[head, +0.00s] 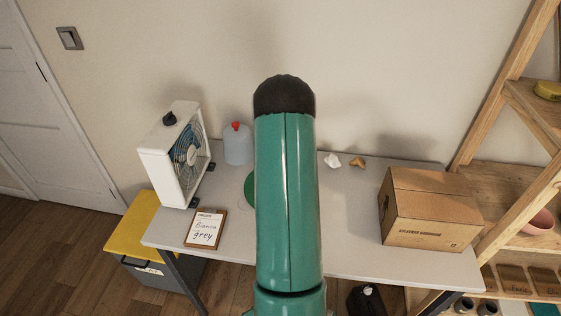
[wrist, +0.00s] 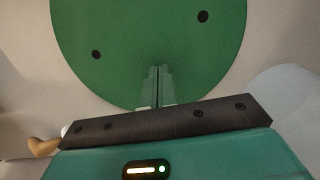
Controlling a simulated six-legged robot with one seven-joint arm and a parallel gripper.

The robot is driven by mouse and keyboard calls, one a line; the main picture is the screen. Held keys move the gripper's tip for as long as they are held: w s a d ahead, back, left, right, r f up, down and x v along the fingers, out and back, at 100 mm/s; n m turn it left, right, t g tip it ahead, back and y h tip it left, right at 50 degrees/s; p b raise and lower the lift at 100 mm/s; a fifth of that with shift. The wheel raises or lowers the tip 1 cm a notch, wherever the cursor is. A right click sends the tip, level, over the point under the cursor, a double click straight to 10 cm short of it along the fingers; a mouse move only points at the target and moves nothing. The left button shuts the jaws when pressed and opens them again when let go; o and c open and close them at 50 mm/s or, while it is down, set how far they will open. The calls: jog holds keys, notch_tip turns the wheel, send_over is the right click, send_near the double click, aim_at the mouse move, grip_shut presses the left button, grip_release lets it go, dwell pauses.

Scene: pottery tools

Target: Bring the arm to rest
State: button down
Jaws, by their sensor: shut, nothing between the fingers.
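My gripper (wrist: 158,72) shows in the wrist view with its two narrow fingers together and nothing between them. It is in front of a flat green disc (wrist: 145,35) that has dark round spots; I cannot tell the distance between them. In the head view only a sliver of the green disc (head: 250,190) shows on the table, left of my arm. My green arm with its black rounded end stands in the middle of the head view and hides the gripper and the table's centre.
The grey table (head: 345,230) holds a box fan (head: 175,155), a pale jug with a red cap (head: 238,147), a clipboard (head: 204,228), a white lump (head: 332,160), a tan piece (head: 357,162) and a cardboard box (head: 430,212). Wooden shelves (head: 510,110) stand at right. The table's front right is clear.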

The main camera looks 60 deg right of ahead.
jog(key=shift+w+d, duration=0.4)
jog(key=shift+d, duration=0.5)
jog(key=shift+w+d, duration=0.35)
jog(key=shift+d, duration=0.5)
jog(key=shift+r, duration=0.1)
